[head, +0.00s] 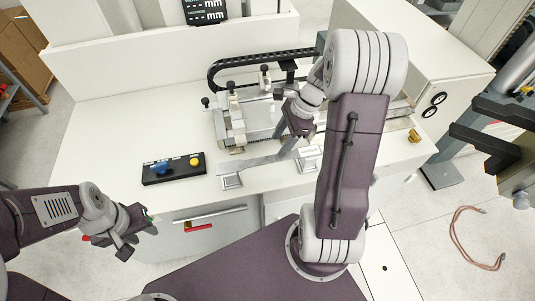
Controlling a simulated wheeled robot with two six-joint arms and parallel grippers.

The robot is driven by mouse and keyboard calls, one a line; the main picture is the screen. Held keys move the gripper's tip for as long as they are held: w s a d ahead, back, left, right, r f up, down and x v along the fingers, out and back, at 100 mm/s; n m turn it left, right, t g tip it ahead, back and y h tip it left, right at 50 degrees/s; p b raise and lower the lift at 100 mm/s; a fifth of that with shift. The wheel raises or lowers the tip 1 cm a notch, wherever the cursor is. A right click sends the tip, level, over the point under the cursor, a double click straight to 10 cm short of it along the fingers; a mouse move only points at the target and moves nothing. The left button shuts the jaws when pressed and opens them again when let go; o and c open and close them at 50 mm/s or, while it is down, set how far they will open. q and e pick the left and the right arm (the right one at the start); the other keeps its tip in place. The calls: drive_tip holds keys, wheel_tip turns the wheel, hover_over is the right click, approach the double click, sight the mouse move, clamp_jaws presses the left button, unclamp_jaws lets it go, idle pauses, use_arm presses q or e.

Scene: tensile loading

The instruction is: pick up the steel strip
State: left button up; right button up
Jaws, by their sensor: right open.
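The steel strip (248,163) is a thin grey bar lying across two small raised supports near the front edge of the white bench. The left support (232,182) and the right support (308,164) hold it above the bench top. My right gripper (291,146) is open and points down at the right part of the strip. Its fingers partly cover that part, and I cannot tell whether they touch it. My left gripper (140,231) appears open and empty, low at the left in front of the bench.
A black control box (173,169) with blue and yellow buttons sits left of the strip. A metal test fixture (232,125) with a black cable chain (262,58) stands behind it. The bench's left top is clear.

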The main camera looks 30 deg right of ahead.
sight(270, 158)
drive_tip(key=shift+w+f, duration=0.3)
drive_tip(key=shift+f, duration=0.3)
drive_tip(key=shift+w+f, duration=0.3)
drive_tip(key=shift+f, duration=0.25)
drive_tip(key=f, duration=0.1)
drive_tip(key=a+f, duration=0.2)
drive_tip(key=shift+s+a+f+p, duration=0.25)
drive_tip(key=shift+s+f+p, duration=0.05)
drive_tip(key=shift+s+f, duration=0.1)
drive_tip(key=shift+w+d+f, duration=0.1)
drive_tip(key=shift+w, duration=0.1)
drive_tip(key=shift+d, duration=0.1)
drive_tip(key=c, duration=0.9)
clamp_jaws()
